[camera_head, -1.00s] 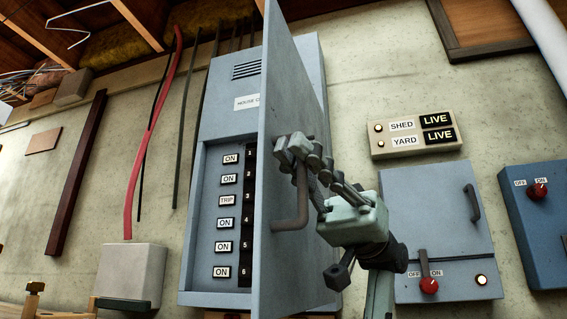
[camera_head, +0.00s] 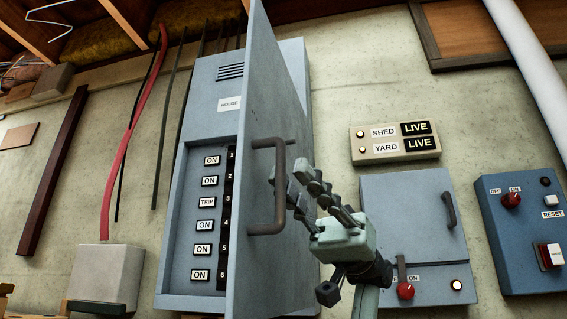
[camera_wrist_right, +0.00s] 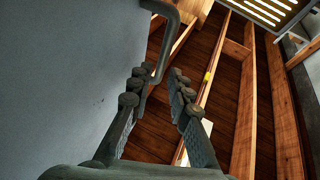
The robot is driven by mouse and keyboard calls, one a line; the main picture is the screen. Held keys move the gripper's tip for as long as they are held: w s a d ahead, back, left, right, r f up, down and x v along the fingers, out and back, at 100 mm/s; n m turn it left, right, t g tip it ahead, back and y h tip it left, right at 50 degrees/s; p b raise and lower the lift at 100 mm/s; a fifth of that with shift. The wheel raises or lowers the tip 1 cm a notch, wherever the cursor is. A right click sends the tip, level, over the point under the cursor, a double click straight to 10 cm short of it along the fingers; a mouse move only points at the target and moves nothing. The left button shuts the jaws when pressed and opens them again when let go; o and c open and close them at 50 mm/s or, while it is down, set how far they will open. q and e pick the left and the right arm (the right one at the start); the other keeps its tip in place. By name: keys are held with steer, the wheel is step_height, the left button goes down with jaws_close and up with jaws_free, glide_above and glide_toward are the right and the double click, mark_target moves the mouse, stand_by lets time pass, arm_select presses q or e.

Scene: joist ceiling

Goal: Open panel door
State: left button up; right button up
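The grey panel door (camera_head: 255,90) stands swung out from the tall grey breaker panel (camera_head: 205,128), showing a column of labelled breakers. Its dark bent handle (camera_head: 268,143) is on the door's right-hand face. My right gripper (camera_head: 296,180) is just right of the handle, fingers pointing toward it. In the right wrist view the gripper (camera_wrist_right: 157,82) has its two fingers apart with nothing held. The handle (camera_wrist_right: 175,32) shows beyond the left finger there, beside the door face (camera_wrist_right: 65,75); I cannot tell if they touch. My left gripper is out of view.
A smaller grey box (camera_head: 412,220) with a handle and red knob is right of my gripper. A blue switch box (camera_head: 525,255) is farther right. A SHED/YARD indicator plate (camera_head: 395,155) is above. A pale box (camera_head: 107,275) with a red conduit is left.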

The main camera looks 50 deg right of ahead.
steer(key=v, duration=0.8)
steer(key=shift+d, duration=0.1)
